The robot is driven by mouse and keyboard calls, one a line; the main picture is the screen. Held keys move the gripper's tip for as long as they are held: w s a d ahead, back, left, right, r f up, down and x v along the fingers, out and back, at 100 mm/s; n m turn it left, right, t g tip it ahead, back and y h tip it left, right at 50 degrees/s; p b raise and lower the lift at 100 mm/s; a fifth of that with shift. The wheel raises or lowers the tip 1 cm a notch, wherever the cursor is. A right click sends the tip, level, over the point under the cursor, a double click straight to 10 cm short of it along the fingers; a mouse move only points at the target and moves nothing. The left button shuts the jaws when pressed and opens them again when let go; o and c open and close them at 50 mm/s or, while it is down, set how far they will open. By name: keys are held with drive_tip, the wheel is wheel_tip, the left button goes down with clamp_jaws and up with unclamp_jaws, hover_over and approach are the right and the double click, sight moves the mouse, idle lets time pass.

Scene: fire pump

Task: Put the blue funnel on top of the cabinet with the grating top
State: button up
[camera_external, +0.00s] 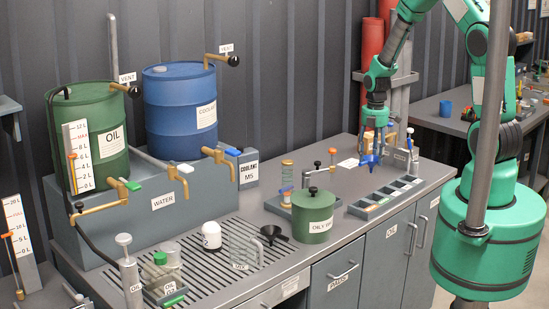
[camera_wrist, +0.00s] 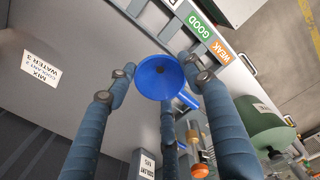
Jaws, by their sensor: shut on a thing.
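The blue funnel (camera_external: 370,160) is held in my gripper (camera_external: 375,115) above the right part of the grey counter. In the wrist view the funnel (camera_wrist: 150,87) sits between my fingers (camera_wrist: 160,85), its wide mouth facing the camera and a handle pointing to the lower right. My gripper is shut on it. The cabinet with the grating top (camera_external: 207,268) is at the lower left of the external view, well to the left of my gripper. Its slatted top carries several items.
A green pot (camera_external: 312,215) stands between my gripper and the grating. A compartment tray (camera_external: 388,196) lies below my gripper. Blue (camera_external: 180,110) and green (camera_external: 85,140) barrels stand behind.

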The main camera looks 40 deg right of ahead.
sight(371, 168)
wheel_tip(371, 168, down, 5)
drive_tip(key=shift+f, duration=0.2)
drive_tip(key=shift+w, duration=0.15)
drive_tip(key=w+d+f+p, duration=0.1)
drive_tip(key=w+d, duration=0.3)
drive_tip(key=w, duration=1.1)
drive_tip(key=shift+w+f, duration=0.15)
drive_tip(key=shift+f, duration=0.05)
drive_tip(key=shift+f+p, duration=0.3)
drive_tip(key=shift+f, duration=1.5)
drive_tip(key=shift+f, duration=0.15)
drive_tip(key=o, duration=1.1)
drive_tip(key=shift+c, duration=0.2)
drive_tip(key=shift+r, duration=0.2)
